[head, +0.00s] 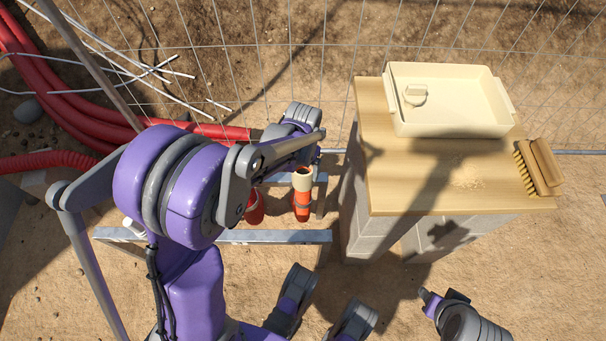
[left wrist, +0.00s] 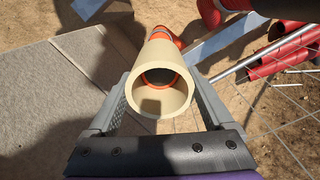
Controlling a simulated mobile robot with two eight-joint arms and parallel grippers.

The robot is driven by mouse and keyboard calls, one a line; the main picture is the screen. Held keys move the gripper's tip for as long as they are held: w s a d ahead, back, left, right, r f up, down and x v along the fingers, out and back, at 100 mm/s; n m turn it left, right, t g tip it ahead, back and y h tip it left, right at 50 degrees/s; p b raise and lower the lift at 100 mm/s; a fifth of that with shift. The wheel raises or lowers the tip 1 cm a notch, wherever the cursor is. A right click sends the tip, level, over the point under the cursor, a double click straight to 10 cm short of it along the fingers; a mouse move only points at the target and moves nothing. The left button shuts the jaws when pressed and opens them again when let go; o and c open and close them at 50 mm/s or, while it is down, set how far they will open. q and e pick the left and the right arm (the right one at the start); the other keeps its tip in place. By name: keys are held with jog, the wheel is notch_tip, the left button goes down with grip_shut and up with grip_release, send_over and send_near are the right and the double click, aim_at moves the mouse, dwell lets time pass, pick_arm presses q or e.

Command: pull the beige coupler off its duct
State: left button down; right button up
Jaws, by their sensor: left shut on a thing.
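The beige coupler (head: 302,180) is a short open tube at the top of an upright orange duct (head: 302,206) in the head view. In the left wrist view I look into the open end of the coupler (left wrist: 160,98). An orange rim shows inside it and the orange duct shows beyond it. My left gripper (left wrist: 160,78) has one finger on each side of the coupler and is shut on it. In the head view my left wrist hides most of that gripper.
A second red duct (head: 254,207) stands left of the coupler, by a metal frame (head: 250,237). A wooden-topped block table (head: 400,190) to the right bears a cream tray (head: 450,127) with a beige ring (head: 415,95) and a brush (head: 538,167). Wire fencing runs behind.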

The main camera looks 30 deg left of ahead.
pick_arm(q)
jog(key=shift+r+p, duration=0.45)
jog(key=shift+r, duration=0.25)
notch_tip(320, 180, up, 7)
jog(key=p, duration=0.4)
jog(key=shift+p, duration=0.3)
dwell(0.4)
jog(key=shift+c, duration=2.2)
grip_release()
grip_shut()
